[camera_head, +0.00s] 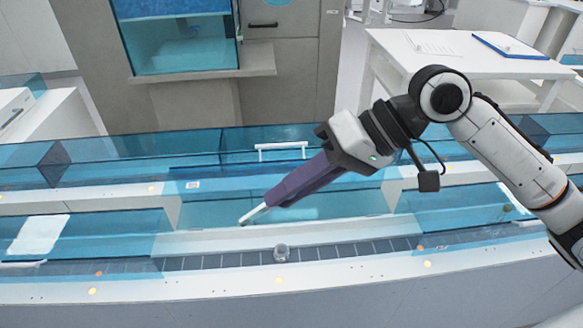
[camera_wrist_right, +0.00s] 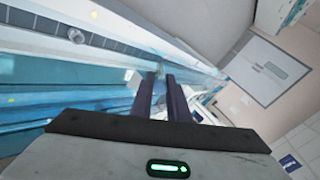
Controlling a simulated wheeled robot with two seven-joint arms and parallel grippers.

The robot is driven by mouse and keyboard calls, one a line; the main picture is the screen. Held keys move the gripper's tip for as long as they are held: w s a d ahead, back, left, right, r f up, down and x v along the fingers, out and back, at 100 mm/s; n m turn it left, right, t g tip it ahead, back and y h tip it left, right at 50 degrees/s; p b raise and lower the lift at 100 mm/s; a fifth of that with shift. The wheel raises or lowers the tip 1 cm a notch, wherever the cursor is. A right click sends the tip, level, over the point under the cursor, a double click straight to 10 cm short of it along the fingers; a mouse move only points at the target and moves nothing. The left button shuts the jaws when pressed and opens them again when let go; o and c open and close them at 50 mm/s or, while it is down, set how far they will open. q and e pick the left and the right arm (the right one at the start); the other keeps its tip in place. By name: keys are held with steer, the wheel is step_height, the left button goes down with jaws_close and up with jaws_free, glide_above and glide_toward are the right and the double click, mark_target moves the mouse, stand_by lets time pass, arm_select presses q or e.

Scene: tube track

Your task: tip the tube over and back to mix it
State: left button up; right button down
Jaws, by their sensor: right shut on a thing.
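My right gripper (camera_head: 278,196) reaches in from the right, its long purple fingers slanting down to the left above the blue-walled track. The rest of the tube is hidden between the fingers. In the right wrist view, the tube (camera_wrist_right: 160,71) shows faintly beyond the fingertips. My left gripper is not in view.
A small round grey holder (camera_head: 281,253) stands on the dark slotted track (camera_head: 210,262) below the tube. Clear blue panels (camera_head: 110,147) line the bench behind. A white handle-like bar (camera_head: 281,147) is on the rear panel. A white table (camera_head: 455,60) stands further back.

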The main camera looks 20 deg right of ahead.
steer(key=shift+a+r+h, duration=0.1)
steer(key=shift+a+h, duration=0.05)
steer(key=shift+h, duration=0.25)
steer(key=h, duration=0.1)
steer(key=g+h, duration=0.1)
steer(key=h, duration=0.1)
steer(key=a+g+h, duration=0.1)
steer(key=h, duration=0.1)
steer(key=shift+w+r, duration=0.25)
steer(key=shift+r, duration=0.1)
steer(key=h, duration=0.3)
steer(key=shift+a+g, duration=0.2)
steer(key=shift+g, duration=0.2)
steer(key=shift+f, duration=0.1)
